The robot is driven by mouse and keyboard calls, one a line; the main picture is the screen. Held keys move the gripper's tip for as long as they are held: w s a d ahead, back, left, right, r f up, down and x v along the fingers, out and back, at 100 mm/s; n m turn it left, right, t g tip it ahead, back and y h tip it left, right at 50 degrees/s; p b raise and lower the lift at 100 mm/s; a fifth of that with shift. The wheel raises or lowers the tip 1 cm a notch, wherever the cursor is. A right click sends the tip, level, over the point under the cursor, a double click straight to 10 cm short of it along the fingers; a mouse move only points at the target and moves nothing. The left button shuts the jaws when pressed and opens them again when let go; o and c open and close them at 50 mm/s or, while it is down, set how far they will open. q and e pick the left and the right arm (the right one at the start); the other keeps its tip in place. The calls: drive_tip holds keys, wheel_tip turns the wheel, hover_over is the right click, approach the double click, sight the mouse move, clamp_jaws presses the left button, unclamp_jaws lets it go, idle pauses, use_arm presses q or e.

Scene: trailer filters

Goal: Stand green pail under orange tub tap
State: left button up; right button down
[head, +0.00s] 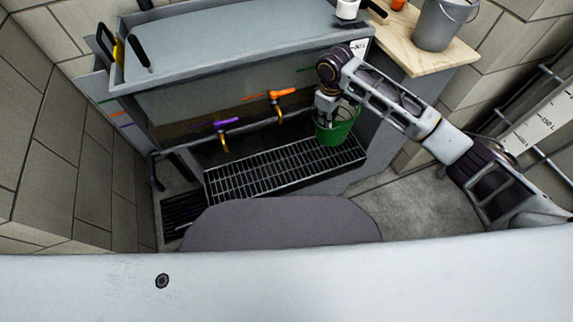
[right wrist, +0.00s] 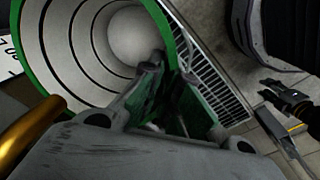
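The green pail (head: 337,130) is at the right end of the trough, to the right of the orange tap (head: 281,94) and not below its spout. My right gripper (head: 326,117) is shut on the pail's rim at its left side. In the right wrist view, the pail's pale, ringed inside (right wrist: 100,40) and green rim show, with the fingers (right wrist: 160,100) at the wall. The pail looks roughly upright; I cannot tell whether it touches the grate. The orange tap is on the pipe along the tub front. My left gripper is not visible in the head view.
A purple tap (head: 228,124) is left of the orange one. A wooden shelf (head: 425,57) holds a grey bucket (head: 440,25). The grey tub (head: 220,50) stands above the taps.

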use_arm(q)
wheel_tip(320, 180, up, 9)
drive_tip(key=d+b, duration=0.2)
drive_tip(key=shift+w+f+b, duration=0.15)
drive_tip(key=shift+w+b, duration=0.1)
drive_tip(key=shift+b, duration=0.15)
use_arm(e)
drive_tip(key=s+a+f+n, duration=0.2)
drive_tip(key=a+n, duration=0.3)
drive_tip(key=n, duration=0.4)
drive_tip(key=s+a+f+n+y, duration=0.1)
drive_tip(key=a+f+n, duration=0.2)
drive_tip(key=n, duration=0.6)
drive_tip(key=shift+s+a, duration=0.4)
drive_tip(key=shift+a, duration=0.9)
drive_tip(key=shift+f, duration=0.1)
